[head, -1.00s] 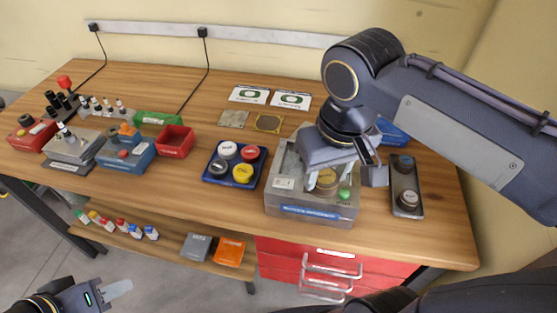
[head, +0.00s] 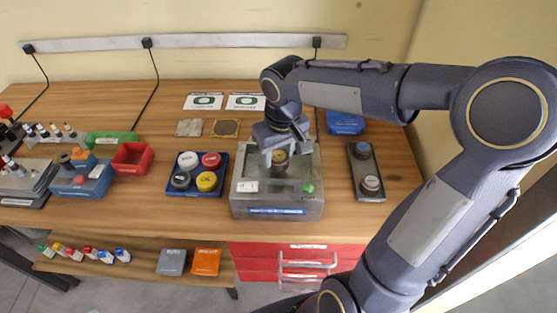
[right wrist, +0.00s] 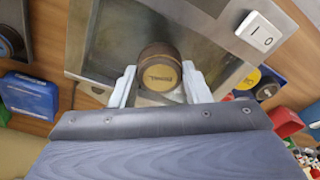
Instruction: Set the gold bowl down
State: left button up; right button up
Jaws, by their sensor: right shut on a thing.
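The gold bowl (head: 280,158) is a small round brown piece with a gold, lettered face. It also shows in the right wrist view (right wrist: 158,72). My right gripper (head: 279,153) is shut on it, with one pale finger on each side in the right wrist view (right wrist: 159,86). The bowl is over the open top of a grey box-shaped machine (head: 276,210) with a blue label, a white switch and a green button. I cannot tell whether the bowl touches the machine's floor. My left gripper is not in view.
A blue tray (head: 170,193) with several coloured round pieces stands left of the machine. A dark strip (head: 367,170) with round pieces lies to its right. A red bin (head: 132,157), two white cards and two small plates are on the wooden table. Bare wood lies around them.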

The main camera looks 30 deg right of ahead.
aim_at(279, 157)
jog(key=shift+f, duration=1.5)
jog(key=shift+f+b, duration=0.25)
jog(key=shift+b, duration=0.05)
jog(key=o, duration=1)
jog(key=shift+c, duration=0.2)
jog(key=shift+r, duration=0.15)
